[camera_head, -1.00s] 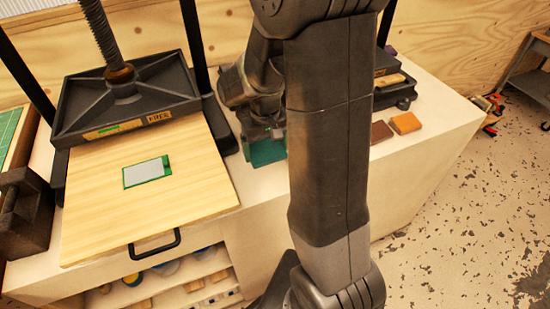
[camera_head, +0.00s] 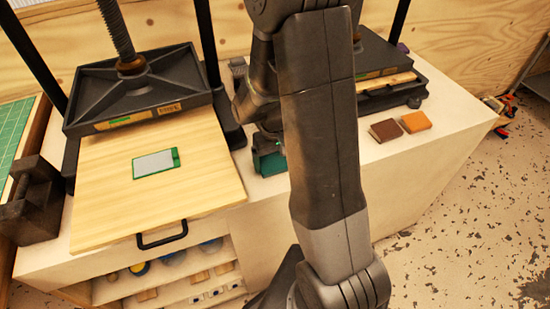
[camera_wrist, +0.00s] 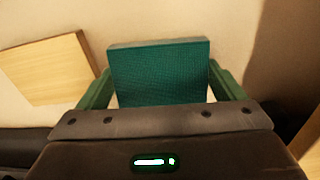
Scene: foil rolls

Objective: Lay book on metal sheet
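The book (camera_wrist: 158,72), teal with a woven-looking cover, sits between the two green fingers of my gripper (camera_wrist: 160,85) in the wrist view. The fingers flank it closely; I cannot tell whether they press on it. In the head view the book (camera_head: 269,163) shows at the counter right of the press, partly hidden by my arm; whether it touches the counter is unclear. The metal sheet (camera_head: 154,163), a small grey rectangle with a green border, lies flat on the pale wooden board in front of the press, left of my gripper.
The wooden board (camera_head: 200,190) has a black handle (camera_head: 162,237) at its front. The black press plate (camera_head: 138,88) with its screw stands behind. A second press (camera_head: 400,85) is at right. Brown (camera_head: 384,131) and orange (camera_head: 416,122) blocks lie on the counter. A dark block (camera_head: 32,205) stands at left.

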